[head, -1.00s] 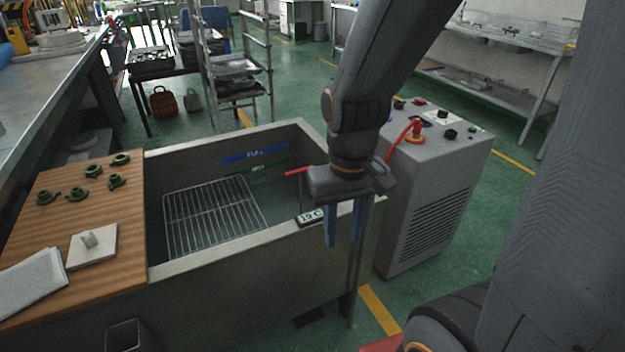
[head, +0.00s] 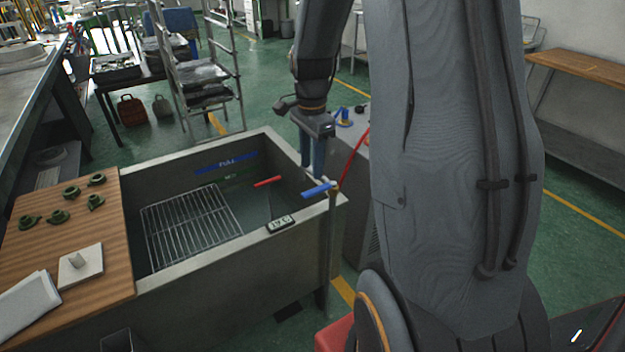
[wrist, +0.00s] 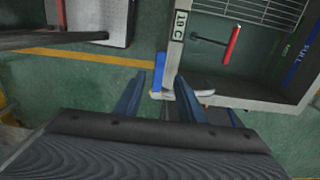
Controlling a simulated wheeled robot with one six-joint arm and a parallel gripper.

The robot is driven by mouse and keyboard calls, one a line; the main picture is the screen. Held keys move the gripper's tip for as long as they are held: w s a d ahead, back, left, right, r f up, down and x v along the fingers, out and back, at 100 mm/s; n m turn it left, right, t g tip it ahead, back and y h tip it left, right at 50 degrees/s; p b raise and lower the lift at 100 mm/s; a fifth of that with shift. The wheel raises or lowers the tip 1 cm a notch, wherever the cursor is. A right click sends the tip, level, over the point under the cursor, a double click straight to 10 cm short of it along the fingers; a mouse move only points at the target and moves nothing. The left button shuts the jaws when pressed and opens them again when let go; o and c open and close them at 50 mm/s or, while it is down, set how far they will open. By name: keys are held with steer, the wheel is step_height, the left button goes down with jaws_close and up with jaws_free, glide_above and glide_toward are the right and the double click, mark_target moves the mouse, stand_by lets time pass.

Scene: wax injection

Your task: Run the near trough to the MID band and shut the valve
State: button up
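The grey trough (head: 190,276) stands at centre left in the head view. A blue FULL band (head: 226,163) and a green MID band (head: 232,176) mark its inner wall. I cannot make out a water surface. A red handle (head: 267,181) is inside. A blue handle (head: 318,189) sits on a pipe at the right corner; in the wrist view this handle (wrist: 158,71) lies beyond and between the fingertips. My gripper (head: 312,158) is open and empty near the trough's right side, its fingers (wrist: 158,88) apart and not visibly touching either handle.
A wire rack (head: 190,222) lies in the trough, and a 19 C display (head: 281,225) is on its front rim. A wooden board (head: 100,225) with several green parts covers the left end. A grey cabinet (head: 357,205) with a red hose stands close at right.

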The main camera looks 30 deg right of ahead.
mark_target(312, 191)
step_height(312, 191, down, 7)
steer(key=shift+f+p, duration=0.2)
steer(key=shift+p, duration=0.5)
jaws_close()
